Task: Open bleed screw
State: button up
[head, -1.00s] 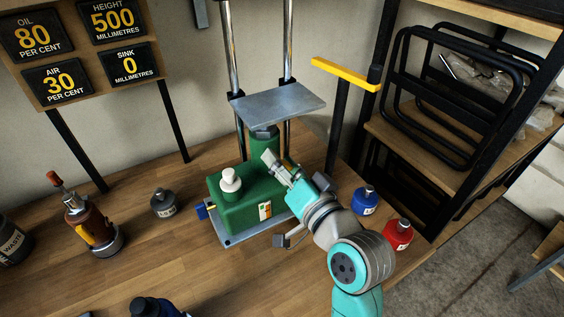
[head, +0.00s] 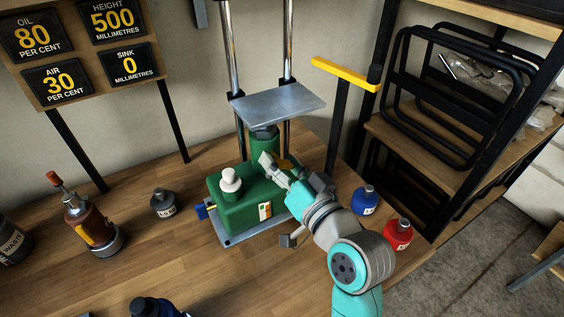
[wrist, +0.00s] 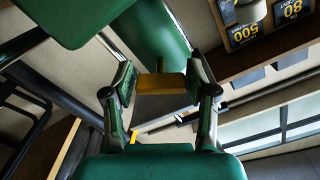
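The green pump body (head: 240,203) stands on the bench with a white-capped filler (head: 230,181) on top. My gripper (head: 283,166) is at its right rear, near the base of the green cylinder (head: 264,146). A brass-coloured piece, apparently the bleed screw (head: 288,163), shows beside the fingers.
A grey plate (head: 277,103) on chrome posts overhangs the gripper. A yellow-handled lever (head: 345,74) stands to the right. Blue (head: 364,201) and red (head: 397,234) bottles stand near my arm. The left bench has open room between bottles.

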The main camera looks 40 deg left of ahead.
jog(key=shift+o, duration=0.4)
jog(key=v, duration=1.2)
